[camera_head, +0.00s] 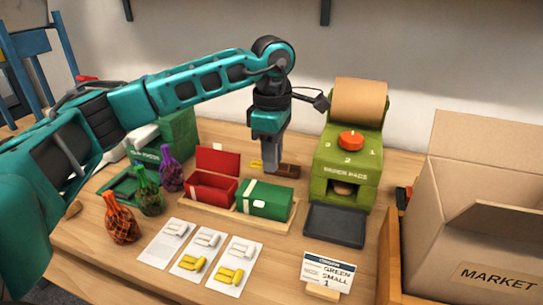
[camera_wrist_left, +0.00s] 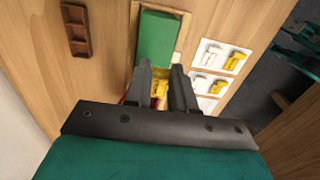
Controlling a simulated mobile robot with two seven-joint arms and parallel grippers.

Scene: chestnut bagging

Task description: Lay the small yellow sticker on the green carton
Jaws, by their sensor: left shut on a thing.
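My left gripper (camera_head: 271,166) points down above the table, behind the cartons. It is shut on a small yellow sticker (camera_head: 256,164), which also shows between the fingers in the left wrist view (camera_wrist_left: 159,89). The closed green carton (camera_head: 266,200) with a pale tab stands on a wooden tray, in front of the gripper and apart from it. It shows beyond the fingertips in the left wrist view (camera_wrist_left: 156,38). The red carton (camera_head: 211,185) beside it is open. My right gripper does not show.
White cards (camera_head: 224,284) with white and yellow stickers lie in front. A sign (camera_head: 327,273) reads "GREEN SMALL 1". A dark tray (camera_head: 335,225), green paper pads dispenser (camera_head: 345,180) and open market box (camera_head: 480,220) stand right. Net bags (camera_head: 121,223) stand left; a brown sectioned holder (camera_wrist_left: 75,30) lies behind.

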